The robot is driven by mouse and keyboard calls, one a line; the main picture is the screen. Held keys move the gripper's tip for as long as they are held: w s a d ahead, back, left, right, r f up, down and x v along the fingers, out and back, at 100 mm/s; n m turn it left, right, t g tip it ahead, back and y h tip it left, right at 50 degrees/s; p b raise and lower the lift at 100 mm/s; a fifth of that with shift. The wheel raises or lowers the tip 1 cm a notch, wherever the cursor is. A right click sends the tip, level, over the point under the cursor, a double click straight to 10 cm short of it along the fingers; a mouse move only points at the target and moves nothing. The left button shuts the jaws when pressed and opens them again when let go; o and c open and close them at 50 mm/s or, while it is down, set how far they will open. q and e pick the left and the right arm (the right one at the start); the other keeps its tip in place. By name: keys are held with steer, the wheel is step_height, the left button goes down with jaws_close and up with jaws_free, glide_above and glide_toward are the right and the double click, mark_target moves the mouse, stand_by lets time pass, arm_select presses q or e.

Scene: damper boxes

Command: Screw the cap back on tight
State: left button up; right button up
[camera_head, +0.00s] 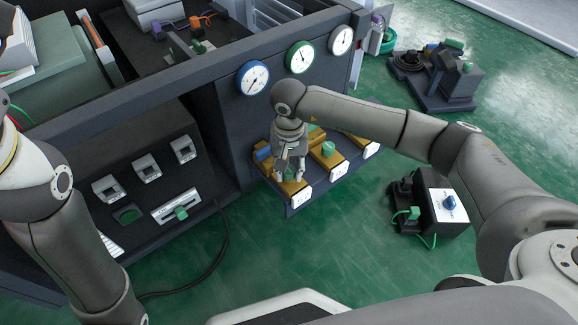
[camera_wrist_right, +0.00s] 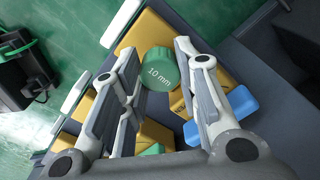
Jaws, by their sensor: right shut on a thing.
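The green cap marked 10 mm (camera_wrist_right: 160,68) sits between the two fingers of my right gripper (camera_wrist_right: 157,55) in the right wrist view. My right gripper (camera_head: 289,178) reaches down onto the leftmost yellow box (camera_head: 299,187) in the head view and is shut on this cap. The cap lies over the yellow box (camera_wrist_right: 147,28); its thread and how far down it sits are hidden. A blue block (camera_wrist_right: 236,103) is beside the right finger. My left gripper is out of view; only its arm shows.
Another yellow box with a green cap (camera_head: 327,149) stands close to the right on the dark shelf (camera_head: 316,192), with a third beyond it. Three round gauges (camera_head: 300,57) are on the panel behind. A black device with a blue knob (camera_head: 449,203) stands on the green floor.

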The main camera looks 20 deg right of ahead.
steer(key=o, duration=0.9)
steer(key=shift+c, duration=0.2)
steer(key=shift+c, duration=1.4)
